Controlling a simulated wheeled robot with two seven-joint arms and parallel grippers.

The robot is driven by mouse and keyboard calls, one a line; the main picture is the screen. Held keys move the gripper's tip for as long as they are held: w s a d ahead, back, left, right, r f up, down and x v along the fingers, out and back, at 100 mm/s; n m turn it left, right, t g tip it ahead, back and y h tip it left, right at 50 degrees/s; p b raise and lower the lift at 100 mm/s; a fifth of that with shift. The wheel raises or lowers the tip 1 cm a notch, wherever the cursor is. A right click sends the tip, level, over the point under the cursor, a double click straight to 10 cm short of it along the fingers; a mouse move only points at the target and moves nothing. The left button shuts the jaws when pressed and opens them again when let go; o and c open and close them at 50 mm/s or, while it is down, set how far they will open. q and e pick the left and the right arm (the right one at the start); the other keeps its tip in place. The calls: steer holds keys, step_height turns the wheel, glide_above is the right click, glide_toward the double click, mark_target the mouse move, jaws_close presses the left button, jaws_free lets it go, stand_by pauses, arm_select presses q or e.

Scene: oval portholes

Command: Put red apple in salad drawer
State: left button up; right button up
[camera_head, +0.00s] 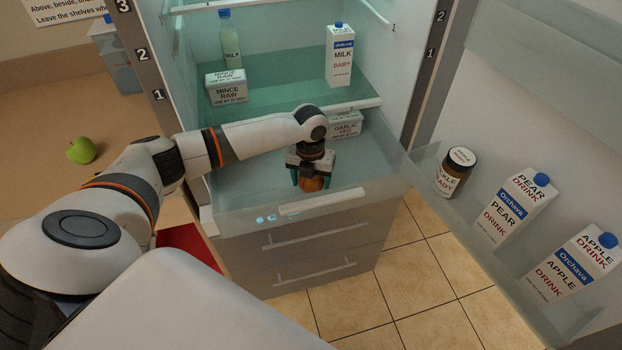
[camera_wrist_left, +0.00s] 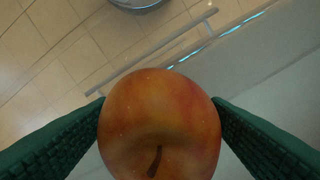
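The red apple (camera_wrist_left: 160,125), red-orange with a dark stem, sits between the two green fingers of my left gripper (camera_wrist_left: 160,130). Both fingers appear to touch its sides. I cannot tell whether the apple touches the drawer floor. My right gripper is not in view.
A glass shelf (camera_head: 290,92) above the drawer holds a milk carton (camera_head: 340,56), a milk bottle (camera_head: 229,40) and a mince box (camera_head: 227,87). A garlic box (camera_head: 346,124) is behind the drawer area. The open door (camera_head: 520,90) holds a jar and cartons. A green apple (camera_head: 81,150) lies left.

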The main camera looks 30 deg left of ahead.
arm_select(q)
steer(key=shift+o, duration=0.2)
steer(key=shift+r, duration=0.15)
step_height(320, 180, up, 12)
steer(key=shift+a+r+b, duration=0.1)
steer(key=shift+b, duration=0.45)
